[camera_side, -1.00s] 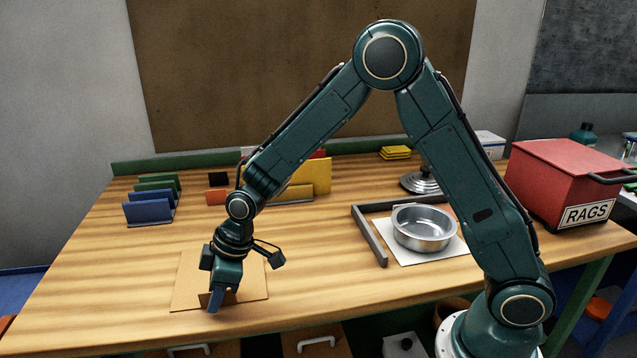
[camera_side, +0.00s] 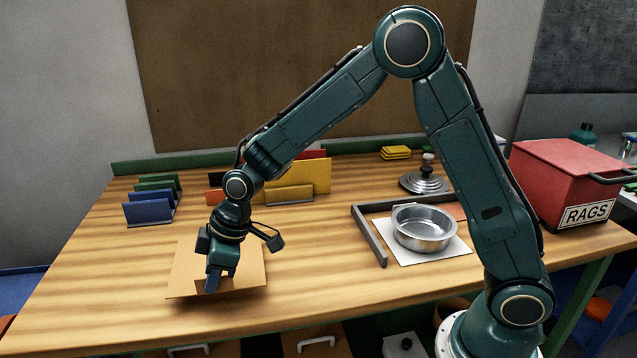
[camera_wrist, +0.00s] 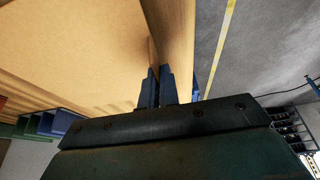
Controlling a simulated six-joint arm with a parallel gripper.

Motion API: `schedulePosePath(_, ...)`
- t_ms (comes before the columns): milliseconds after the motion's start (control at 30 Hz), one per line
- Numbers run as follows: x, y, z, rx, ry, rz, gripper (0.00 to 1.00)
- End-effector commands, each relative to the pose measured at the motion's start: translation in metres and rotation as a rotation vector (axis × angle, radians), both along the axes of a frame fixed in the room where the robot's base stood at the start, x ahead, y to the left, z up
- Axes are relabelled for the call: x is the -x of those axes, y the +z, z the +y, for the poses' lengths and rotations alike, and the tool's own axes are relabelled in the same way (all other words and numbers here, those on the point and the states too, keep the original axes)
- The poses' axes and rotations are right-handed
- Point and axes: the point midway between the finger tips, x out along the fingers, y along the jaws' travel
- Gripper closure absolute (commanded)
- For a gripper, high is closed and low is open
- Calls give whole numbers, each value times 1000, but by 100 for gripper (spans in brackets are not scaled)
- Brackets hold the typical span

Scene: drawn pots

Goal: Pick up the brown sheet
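The brown sheet (camera_side: 186,272) is a flat tan panel near the front left of the workbench, raised a little above it, with a shadow beneath its front edge. My gripper (camera_side: 213,283) points down at its front part and is shut on it. In the wrist view the two dark blue fingers (camera_wrist: 160,92) are close together at an upright tan part of the sheet (camera_wrist: 174,35). The broad face of the sheet also fills the upper left there. My gripper hides part of the sheet in the side view.
Blue and green upright plates (camera_side: 150,209) stand at the left. Red and yellow panels (camera_side: 312,178) stand behind. A metal pan (camera_side: 423,237) sits on a white sheet beside a grey angled frame (camera_side: 370,238). A red RAGS box (camera_side: 555,180) stands at the right. The front middle is clear.

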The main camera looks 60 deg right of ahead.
Motion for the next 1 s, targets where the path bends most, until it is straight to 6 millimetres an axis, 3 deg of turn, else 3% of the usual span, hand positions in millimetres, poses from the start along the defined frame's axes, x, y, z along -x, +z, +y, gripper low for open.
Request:
schedulePosePath(600,-1,128,0,-1,0,-4,100)
schedulePosePath(800,-1,153,0,-1,0,-3,100)
schedulePosePath(1000,0,163,0,0,-1,-1,100)
